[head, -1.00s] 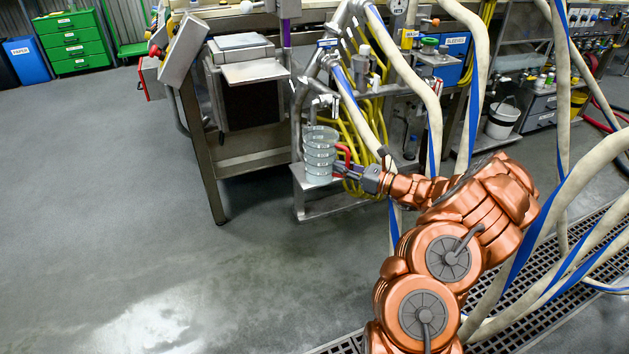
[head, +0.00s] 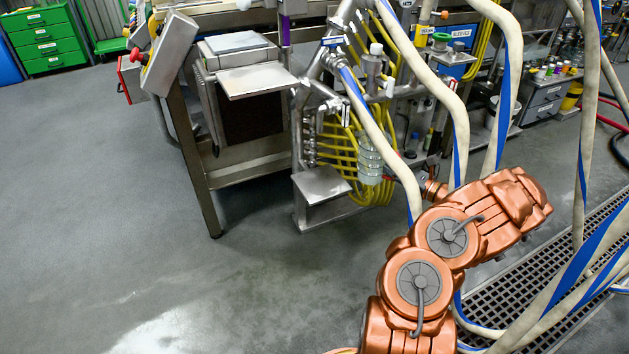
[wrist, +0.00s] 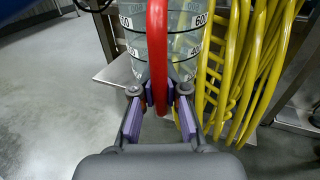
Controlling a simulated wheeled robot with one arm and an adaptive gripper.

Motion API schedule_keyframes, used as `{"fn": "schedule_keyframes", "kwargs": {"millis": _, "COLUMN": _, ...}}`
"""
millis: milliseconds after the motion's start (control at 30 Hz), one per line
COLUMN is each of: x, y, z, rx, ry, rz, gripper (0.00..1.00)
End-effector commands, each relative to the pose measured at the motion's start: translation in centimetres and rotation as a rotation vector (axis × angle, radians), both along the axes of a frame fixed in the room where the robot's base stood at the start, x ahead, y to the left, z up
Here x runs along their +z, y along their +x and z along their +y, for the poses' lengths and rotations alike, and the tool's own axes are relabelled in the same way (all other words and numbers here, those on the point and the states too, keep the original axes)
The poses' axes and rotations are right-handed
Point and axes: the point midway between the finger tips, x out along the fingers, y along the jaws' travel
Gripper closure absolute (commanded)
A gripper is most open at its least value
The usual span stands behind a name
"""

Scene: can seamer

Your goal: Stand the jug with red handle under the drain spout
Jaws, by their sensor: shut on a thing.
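The jug is clear and ribbed, and in the head view its body (head: 370,160) hangs upright to the right of a small steel platform (head: 322,186). In the wrist view the jug (wrist: 190,40) shows white marks reading 600. Its red handle (wrist: 157,45) runs between my fingertips. My gripper (wrist: 158,95) is shut on this handle. In the head view a hose and the jug mostly hide my gripper. Steel pipework with a valve (head: 327,104) comes down above the platform. I cannot tell which end is the drain spout. The platform's top is bare.
Yellow hoses (wrist: 245,60) hang right beside and behind the jug. Thick cream and blue hoses (head: 435,85) hang in front of my arm. A steel machine (head: 245,85) stands left of the platform. The floor (head: 110,200) at left is clear.

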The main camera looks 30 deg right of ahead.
Motion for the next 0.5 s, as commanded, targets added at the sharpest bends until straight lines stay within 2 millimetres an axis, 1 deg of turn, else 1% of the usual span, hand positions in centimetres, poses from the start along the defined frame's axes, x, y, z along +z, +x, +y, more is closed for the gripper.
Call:
{"fn": "schedule_keyframes", "kwargs": {"millis": 67, "x": -0.4, "y": -0.5, "z": 0.3, "rx": -0.01, "ry": 0.003, "rz": -0.002, "gripper": 1.0}}
{"fn": "schedule_keyframes", "kwargs": {"millis": 167, "x": -1.4, "y": -1.4, "z": 1.2, "rx": -0.024, "ry": 0.005, "rz": -0.002, "gripper": 1.0}}
{"fn": "schedule_keyframes", "kwargs": {"millis": 267, "x": -2.4, "y": -2.3, "z": 2.8, "rx": -0.034, "ry": 0.007, "rz": -0.005, "gripper": 1.0}}
{"fn": "schedule_keyframes", "kwargs": {"millis": 367, "x": -3.2, "y": -3.1, "z": 4.9, "rx": -0.036, "ry": 0.008, "rz": -0.007, "gripper": 1.0}}
{"fn": "schedule_keyframes", "kwargs": {"millis": 500, "x": -3.4, "y": -3.8, "z": 8.1, "rx": -0.026, "ry": 0.007, "rz": -0.01, "gripper": 1.0}}
